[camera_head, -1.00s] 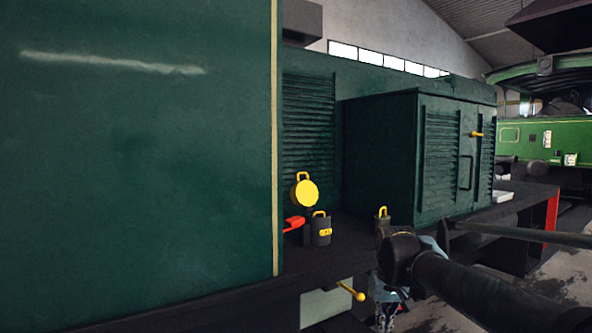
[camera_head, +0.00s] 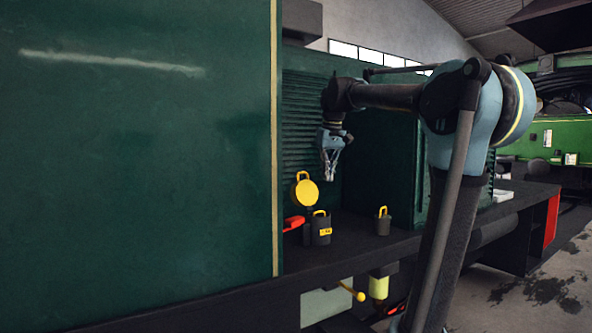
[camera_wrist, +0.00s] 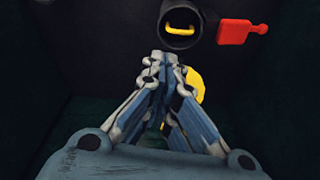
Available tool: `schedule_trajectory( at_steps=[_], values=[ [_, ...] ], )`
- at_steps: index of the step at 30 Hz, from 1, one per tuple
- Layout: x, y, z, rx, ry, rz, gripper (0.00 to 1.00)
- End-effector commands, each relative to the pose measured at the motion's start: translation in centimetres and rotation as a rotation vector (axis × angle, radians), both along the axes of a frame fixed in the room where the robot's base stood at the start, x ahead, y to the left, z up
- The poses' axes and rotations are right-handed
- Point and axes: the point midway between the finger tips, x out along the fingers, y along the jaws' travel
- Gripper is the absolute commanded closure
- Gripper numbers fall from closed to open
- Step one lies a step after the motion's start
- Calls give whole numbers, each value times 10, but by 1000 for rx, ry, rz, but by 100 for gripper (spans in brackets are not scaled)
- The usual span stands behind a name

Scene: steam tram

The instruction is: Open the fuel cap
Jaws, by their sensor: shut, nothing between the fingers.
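A round yellow cap (camera_head: 306,193) with a loop handle on top stands upright, with its flat face showing, by the louvred green wall. In front of it on the dark ledge is a black cylinder (camera_head: 321,232) with a yellow handle and yellow label. A similar, smaller black canister (camera_head: 383,223) stands to its right. I cannot tell for sure which is the fuel cap. My gripper (camera_head: 330,178) points down, shut and empty, above and right of the yellow cap. In the wrist view, my fingers (camera_wrist: 168,62) partly hide the yellow disc (camera_wrist: 195,85); a black cylinder (camera_wrist: 182,35) is beyond them.
A red lever-like part (camera_head: 293,223) lies left of the black cylinder, also in the wrist view (camera_wrist: 238,31). The big green panel (camera_head: 140,170) fills the left. A green louvred cabinet (camera_head: 390,165) stands behind my arm. The dark ledge (camera_head: 350,238) is clear between the two canisters.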

Motion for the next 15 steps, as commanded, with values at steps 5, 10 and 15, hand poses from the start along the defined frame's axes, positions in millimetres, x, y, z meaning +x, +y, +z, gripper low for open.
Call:
schedule_trajectory(
  at_steps=[5,10,15],
  values=[
    [46,41,44,1,-3,68,100],
    [82,80,76,2,-4,128,100],
    [105,110,95,4,-6,172,100]
  ],
)
